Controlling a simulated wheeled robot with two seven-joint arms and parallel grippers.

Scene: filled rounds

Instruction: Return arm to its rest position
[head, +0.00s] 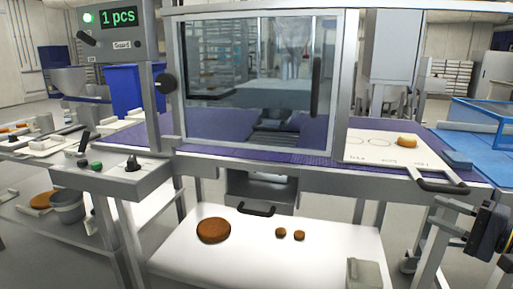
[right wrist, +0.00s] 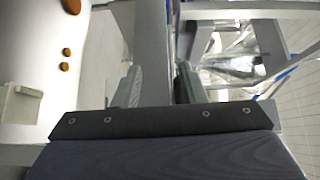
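My right gripper (head: 456,218) is at the right edge of the head view, beside the right end of the machine table and below its top. In the right wrist view its two fingers (right wrist: 157,88) stand apart with nothing held between them. A grey table leg shows behind the gap. My left gripper and left arm are not in the head view. A brown round (head: 407,141) lies on the white board (head: 372,150) at the table's right end. A large brown round (head: 213,230) and two small ones (head: 281,232) lie on the white lower shelf (head: 250,262).
A black-handled paddle end (head: 443,187) juts from the board close above my right gripper. A clear guard (head: 262,85) stands over the purple belt (head: 225,157). A blue crate (head: 485,118) is at the far right. A grey block (head: 367,274) sits on the lower shelf.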

